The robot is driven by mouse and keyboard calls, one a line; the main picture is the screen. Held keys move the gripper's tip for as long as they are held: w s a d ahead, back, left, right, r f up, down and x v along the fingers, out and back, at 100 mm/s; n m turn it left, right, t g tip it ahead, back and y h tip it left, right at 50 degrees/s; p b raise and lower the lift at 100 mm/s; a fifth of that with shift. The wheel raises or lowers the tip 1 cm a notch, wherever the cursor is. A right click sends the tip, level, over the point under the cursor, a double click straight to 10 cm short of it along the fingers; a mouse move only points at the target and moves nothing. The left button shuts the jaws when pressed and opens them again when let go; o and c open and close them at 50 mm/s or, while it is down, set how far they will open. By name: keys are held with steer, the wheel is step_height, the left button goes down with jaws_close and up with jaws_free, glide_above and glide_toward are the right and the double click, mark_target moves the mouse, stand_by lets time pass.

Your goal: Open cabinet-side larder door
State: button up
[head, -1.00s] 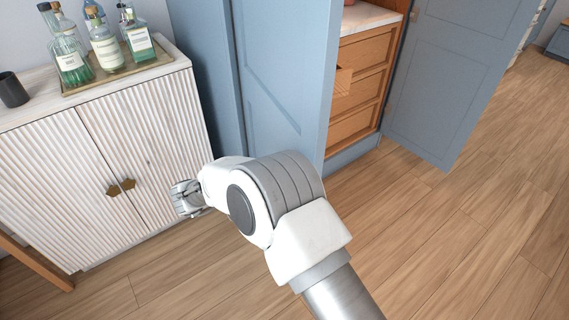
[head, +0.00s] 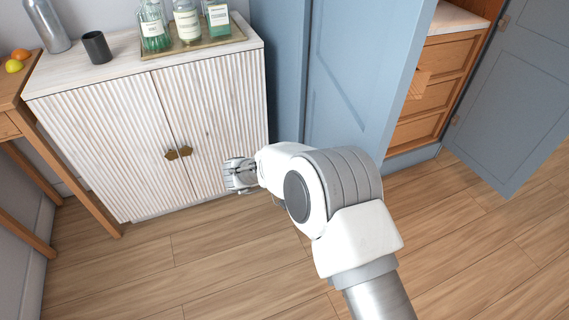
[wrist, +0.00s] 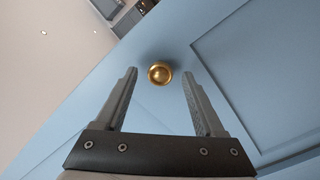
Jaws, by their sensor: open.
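The cabinet-side larder door (head: 365,75) is blue and panelled. It stands open, swung out from the larder front on the side of the white cabinet, and the drawers inside show past its edge. In the wrist view the same blue door face (wrist: 235,110) carries a round brass knob (wrist: 159,73). My gripper (head: 232,173) is low in front of the white cabinet, left of the door in the head view. In the wrist view my gripper (wrist: 160,75) is open, with the knob showing between its fingertips. Neither finger visibly touches it. The knob is hidden in the head view.
The white ribbed cabinet (head: 110,140) stands left of the larder, with bottles on a tray (head: 205,45) and a dark cup (head: 97,48) on top. The other larder door (head: 520,100) stands open at right. A wooden table (head: 15,95) is at far left. Wooden floor lies clear in front.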

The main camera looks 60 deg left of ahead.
steer(key=p+v, duration=0.1)
steer(key=v, duration=1.5)
steer(key=shift+s, duration=0.25)
steer(key=shift+a, duration=0.1)
